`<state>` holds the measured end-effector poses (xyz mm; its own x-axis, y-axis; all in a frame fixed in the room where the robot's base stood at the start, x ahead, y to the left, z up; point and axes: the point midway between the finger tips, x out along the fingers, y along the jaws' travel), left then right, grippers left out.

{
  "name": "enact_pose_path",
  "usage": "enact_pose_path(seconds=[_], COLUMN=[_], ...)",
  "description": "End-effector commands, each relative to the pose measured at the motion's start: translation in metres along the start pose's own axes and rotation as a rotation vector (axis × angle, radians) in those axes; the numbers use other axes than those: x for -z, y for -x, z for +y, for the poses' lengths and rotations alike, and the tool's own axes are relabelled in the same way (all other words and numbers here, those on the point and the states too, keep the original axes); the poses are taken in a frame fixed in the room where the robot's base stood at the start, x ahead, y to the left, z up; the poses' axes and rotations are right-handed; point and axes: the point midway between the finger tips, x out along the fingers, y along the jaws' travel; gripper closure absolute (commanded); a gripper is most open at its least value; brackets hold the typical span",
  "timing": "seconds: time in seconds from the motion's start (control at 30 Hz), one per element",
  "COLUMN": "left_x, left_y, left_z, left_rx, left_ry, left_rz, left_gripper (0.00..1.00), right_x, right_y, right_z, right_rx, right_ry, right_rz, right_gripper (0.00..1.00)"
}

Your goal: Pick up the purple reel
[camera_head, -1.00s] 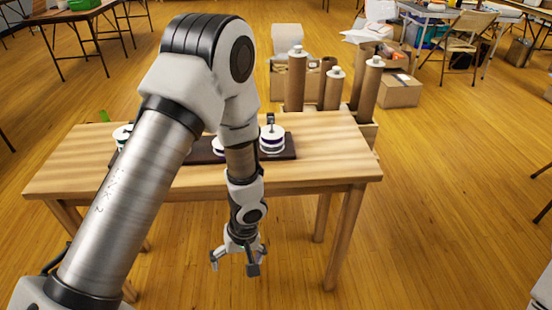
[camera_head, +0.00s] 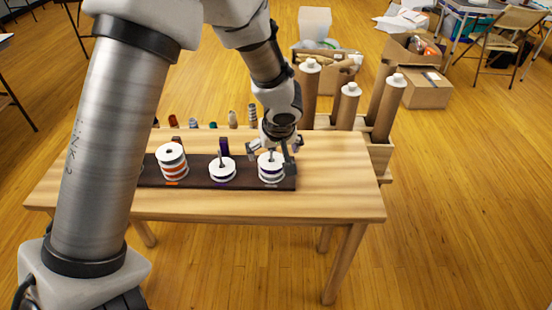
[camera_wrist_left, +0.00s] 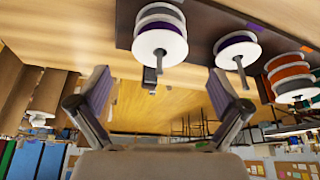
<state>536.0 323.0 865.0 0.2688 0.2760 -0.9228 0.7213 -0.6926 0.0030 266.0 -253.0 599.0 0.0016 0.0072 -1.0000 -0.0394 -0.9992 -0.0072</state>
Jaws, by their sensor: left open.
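Reels sit on upright posts on a dark board (camera_head: 200,182) on the wooden table. The right stack (camera_head: 271,175) shows white flanges with a dark band; in the left wrist view it has a purple reel (camera_wrist_left: 160,27) nearest the camera and a grey reel (camera_wrist_left: 160,9) behind it. Another purple reel (camera_head: 222,174) sits on the middle post, also seen in the left wrist view (camera_wrist_left: 238,42). My left gripper (camera_head: 272,156) is open and empty at the right stack, partly covering its top. My right gripper is out of view.
An orange-and-white reel stack (camera_head: 172,164) stands at the board's left. Small thread spools (camera_head: 233,119) line the table's back. Tall cardboard tubes (camera_head: 347,107) stand behind the table's right end. The tabletop (camera_head: 335,170) right of the board is clear.

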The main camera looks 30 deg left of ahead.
Motion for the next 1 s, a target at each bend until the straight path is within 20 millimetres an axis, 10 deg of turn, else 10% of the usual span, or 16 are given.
enact_pose_path(seconds=[0.5,0.67,1.0], left_x=[-0.002,-0.002,-0.003], left_y=[-0.050,-0.050,-0.051], left_z=[-0.001,-0.001,-0.001], left_rx=[0.000,0.000,0.001], left_ry=[-0.001,-0.001,-0.001], left_rz=[-0.001,-0.001,-0.003], left_gripper=[0.00,0.51,0.52], right_x=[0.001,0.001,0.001], right_y=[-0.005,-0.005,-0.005], right_z=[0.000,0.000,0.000], right_rx=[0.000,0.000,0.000], right_ry=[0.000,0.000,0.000], right_rz=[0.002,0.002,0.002], right_gripper=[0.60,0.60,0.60])
